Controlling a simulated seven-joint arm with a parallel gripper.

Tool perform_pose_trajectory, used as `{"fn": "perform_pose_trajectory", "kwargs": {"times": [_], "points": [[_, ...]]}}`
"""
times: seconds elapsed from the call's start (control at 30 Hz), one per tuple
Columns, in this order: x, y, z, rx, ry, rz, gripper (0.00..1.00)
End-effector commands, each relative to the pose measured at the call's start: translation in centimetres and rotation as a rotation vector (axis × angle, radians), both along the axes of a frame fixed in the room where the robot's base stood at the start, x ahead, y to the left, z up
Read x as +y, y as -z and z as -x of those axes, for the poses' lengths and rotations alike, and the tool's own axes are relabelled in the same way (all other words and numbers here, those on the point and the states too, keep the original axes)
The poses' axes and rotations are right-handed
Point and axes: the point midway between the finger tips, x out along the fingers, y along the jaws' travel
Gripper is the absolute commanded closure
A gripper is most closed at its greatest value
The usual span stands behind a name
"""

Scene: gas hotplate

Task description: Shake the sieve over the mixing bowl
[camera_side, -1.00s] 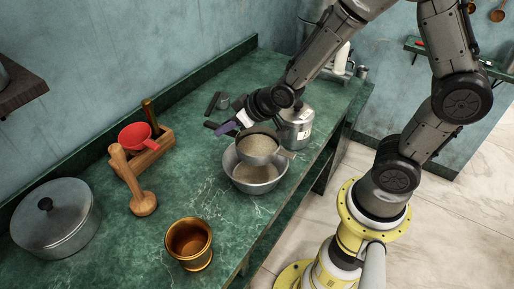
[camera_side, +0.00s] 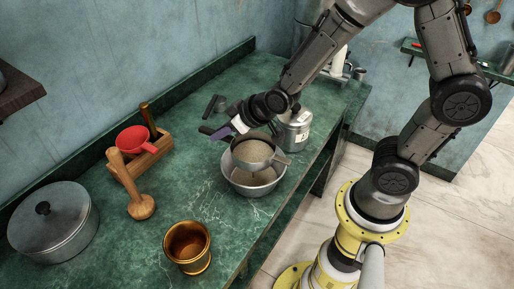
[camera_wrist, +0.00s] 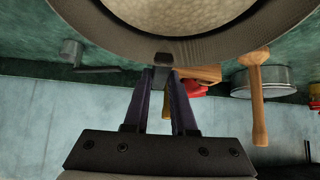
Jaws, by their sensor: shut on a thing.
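The sieve (camera_side: 256,154) is a round metal pan with a beige, grainy load inside. It is above the mixing bowl (camera_side: 250,189), a grey metal bowl on the green counter, and hides the bowl's far part. My gripper (camera_side: 229,131) is shut on the sieve at its far left side, holding it raised. In the wrist view the two purple fingers (camera_wrist: 166,85) meet at the near edge of the sieve (camera_wrist: 190,42), whose rim fills the top. The handle shows only in part.
A metal canister (camera_side: 295,131) stands close to the right of the bowl. A brass pot (camera_side: 188,246) is at the front.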

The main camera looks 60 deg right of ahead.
Motion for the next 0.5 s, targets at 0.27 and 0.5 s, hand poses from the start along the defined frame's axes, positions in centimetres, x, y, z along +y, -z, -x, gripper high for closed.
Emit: {"fn": "perform_pose_trajectory", "kwargs": {"times": [0.27, 0.5], "points": [[-0.8, 0.0, -0.1, 0.000, -0.001, -0.001, 1.00], [0.9, 0.0, 0.1, -0.001, -0.001, -0.001, 1.00]]}}
